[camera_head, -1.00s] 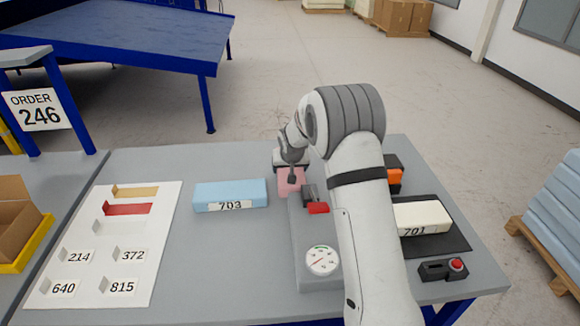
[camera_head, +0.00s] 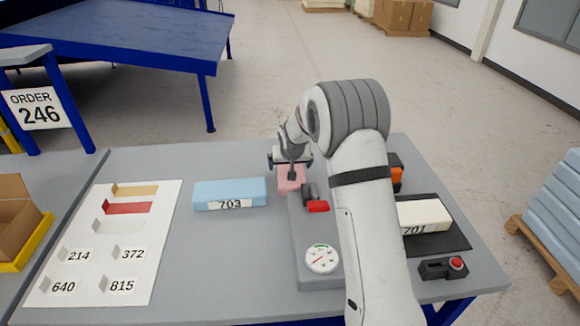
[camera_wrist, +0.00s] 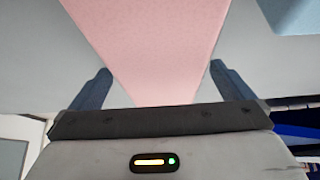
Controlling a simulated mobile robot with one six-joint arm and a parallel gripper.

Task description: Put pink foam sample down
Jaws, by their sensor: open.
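The pink foam sample (camera_head: 290,180) is a small pink block at the far end of the grey device with the round dial, beside its dark and red clamp part. In the wrist view the pink foam (camera_wrist: 150,40) fills the upper middle, between the two fingers. My gripper (camera_head: 289,160) is at the foam's far end. In the wrist view my gripper (camera_wrist: 155,85) is open, with a visible gap between each finger and the foam. My arm hides part of the device, and I cannot tell exactly what the foam rests on.
A blue foam block labelled 703 (camera_head: 230,194) lies to the left. A white board (camera_head: 105,270) with numbered labels is further left. Bare table shows between board and device.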

